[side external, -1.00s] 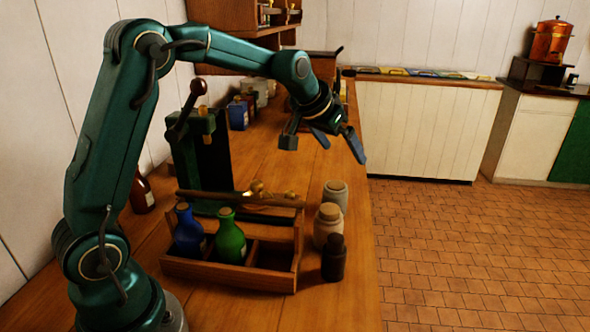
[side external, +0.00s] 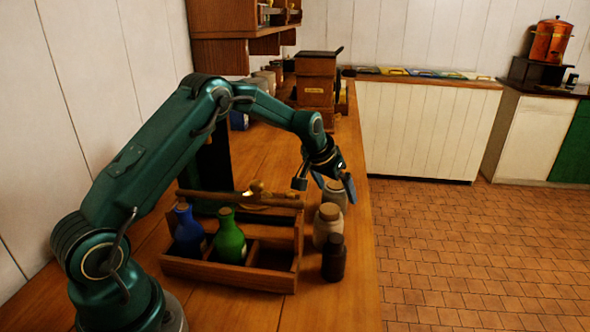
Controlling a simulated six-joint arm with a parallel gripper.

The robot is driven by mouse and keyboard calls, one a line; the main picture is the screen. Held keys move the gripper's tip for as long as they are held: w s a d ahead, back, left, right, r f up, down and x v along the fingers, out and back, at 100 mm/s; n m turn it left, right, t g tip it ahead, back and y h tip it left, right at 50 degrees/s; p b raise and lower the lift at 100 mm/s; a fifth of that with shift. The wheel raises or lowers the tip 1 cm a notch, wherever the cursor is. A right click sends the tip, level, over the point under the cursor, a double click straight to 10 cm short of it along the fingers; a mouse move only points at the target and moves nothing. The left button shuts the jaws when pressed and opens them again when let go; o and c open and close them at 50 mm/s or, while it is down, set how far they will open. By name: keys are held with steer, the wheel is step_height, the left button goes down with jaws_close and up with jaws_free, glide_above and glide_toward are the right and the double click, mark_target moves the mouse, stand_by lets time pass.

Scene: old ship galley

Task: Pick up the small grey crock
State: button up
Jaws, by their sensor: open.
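The small grey crock (side external: 338,200) stands on the wooden counter near its right edge, behind a pale corked jar. My gripper (side external: 325,185) is open and points down at the crock. Its fingers overlap the crock's top in this view, and part of the crock is hidden by them and by the pale jar. I cannot tell whether the fingers touch the crock or are just above or in front of it.
The pale corked jar (side external: 327,226) and a dark bottle (side external: 333,258) stand close in front of the crock. A wooden caddy (side external: 228,276) with a blue bottle (side external: 188,232) and a green bottle (side external: 229,238) is to the left. The counter's right edge is close.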

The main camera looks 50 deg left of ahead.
jaws_close()
steer(key=shift+r, duration=0.15)
